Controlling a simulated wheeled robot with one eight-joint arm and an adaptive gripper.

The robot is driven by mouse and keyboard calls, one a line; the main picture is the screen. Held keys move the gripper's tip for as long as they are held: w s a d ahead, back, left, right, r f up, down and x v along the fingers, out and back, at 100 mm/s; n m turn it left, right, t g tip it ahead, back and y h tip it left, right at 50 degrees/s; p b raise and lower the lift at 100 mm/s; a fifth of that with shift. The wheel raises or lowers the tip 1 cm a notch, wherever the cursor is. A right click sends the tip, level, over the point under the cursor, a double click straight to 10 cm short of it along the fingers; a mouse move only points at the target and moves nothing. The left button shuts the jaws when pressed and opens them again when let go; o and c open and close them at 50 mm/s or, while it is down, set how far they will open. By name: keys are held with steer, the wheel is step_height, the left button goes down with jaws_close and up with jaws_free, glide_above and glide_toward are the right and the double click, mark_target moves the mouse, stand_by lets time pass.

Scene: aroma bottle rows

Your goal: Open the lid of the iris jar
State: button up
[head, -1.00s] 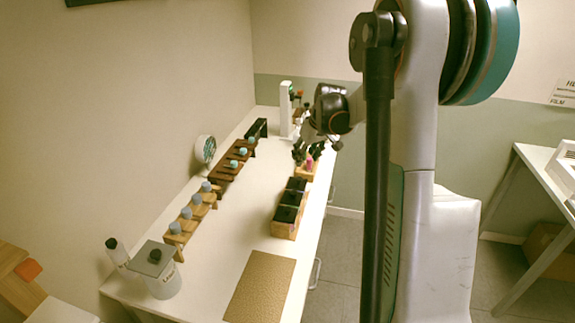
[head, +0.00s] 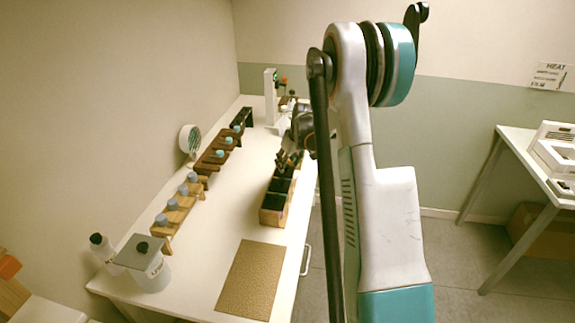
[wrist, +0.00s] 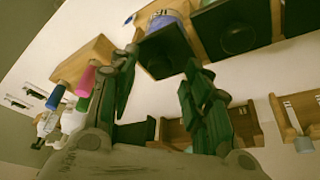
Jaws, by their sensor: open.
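No jar in view has a label that I can read as iris. A white canister (head: 148,268) with a grey lid and dark knob stands at the near left of the table; its lettering is partly legible and starts with L. A row of wooden boxes (head: 271,217) with black tops runs along the right table edge. They also show in the wrist view, where one black top (wrist: 232,30) has a round knob. My gripper (head: 281,168) is at the far end of this row. In the wrist view my gripper (wrist: 158,85) is open, its green fingers apart with nothing between them.
Wooden racks of capped bottles (head: 178,206) line the left of the table (head: 215,265). A brown mat (head: 250,280) lies in front. In the wrist view, pink, blue and green capped items (wrist: 84,82) stick out beside a wooden block. The table's middle is clear.

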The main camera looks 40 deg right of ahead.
steer(key=shift+w+f, duration=0.2)
steer(key=shift+f, duration=0.25)
jaws_close()
